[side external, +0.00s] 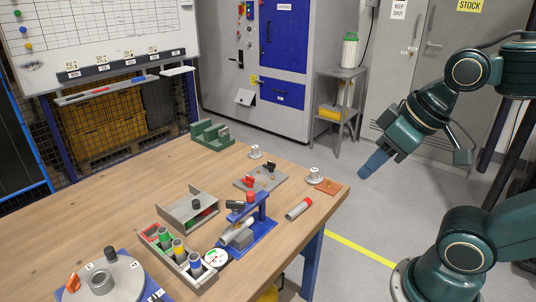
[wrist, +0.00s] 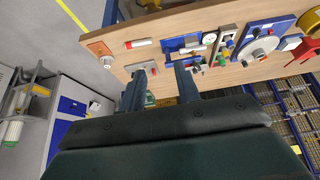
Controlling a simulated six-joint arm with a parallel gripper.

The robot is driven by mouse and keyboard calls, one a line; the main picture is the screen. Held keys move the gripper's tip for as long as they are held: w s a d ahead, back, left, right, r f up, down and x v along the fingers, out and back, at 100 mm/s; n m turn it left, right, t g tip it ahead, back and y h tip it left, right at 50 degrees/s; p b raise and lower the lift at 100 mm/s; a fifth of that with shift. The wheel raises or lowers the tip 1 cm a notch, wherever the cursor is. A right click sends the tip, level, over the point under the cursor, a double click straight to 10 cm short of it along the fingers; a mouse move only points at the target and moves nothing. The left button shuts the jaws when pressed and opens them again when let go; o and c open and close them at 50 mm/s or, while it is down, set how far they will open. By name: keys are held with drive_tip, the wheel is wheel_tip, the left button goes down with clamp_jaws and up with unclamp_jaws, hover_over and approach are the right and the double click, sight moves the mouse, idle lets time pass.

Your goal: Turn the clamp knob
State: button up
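The rotary jig, a round grey disc (side external: 115,277) on a blue base, sits at the near left of the table in the side view. A black knob (side external: 110,253) and an orange handle (side external: 72,283) stand on it; I cannot tell for certain which part is the clamp knob. The disc also shows at the upper right of the wrist view (wrist: 262,46). My gripper (side external: 363,174) hangs off the table's right end, far from the jig. In the wrist view, its two fingers (wrist: 160,70) are apart with nothing between them.
A blue stand (side external: 262,226) with a red top, a rack (side external: 172,262) of coloured cylinders, a grey tray (side external: 188,212) and a red-capped tube (side external: 299,209) stand between my gripper and the jig. The wooden table (side external: 60,215) is clear at the left.

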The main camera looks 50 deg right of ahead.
drive_tip(key=shift+w+r, duration=0.1)
idle(0.3)
drive_tip(key=w+a+r+n+g, duration=0.1)
drive_tip(key=w+a+r+n, duration=0.1)
drive_tip(key=w, duration=0.4)
drive_tip(key=w+a+r+n+g, duration=0.1)
drive_tip(key=w+a+r+g, duration=0.1)
drive_tip(key=w, duration=0.5)
drive_tip(key=n+g, duration=0.3)
hover_over(235, 201)
wheel_tip(235, 201, down, 5)
wheel_tip(235, 201, down, 14)
drive_tip(key=shift+r, duration=0.15)
idle(0.3)
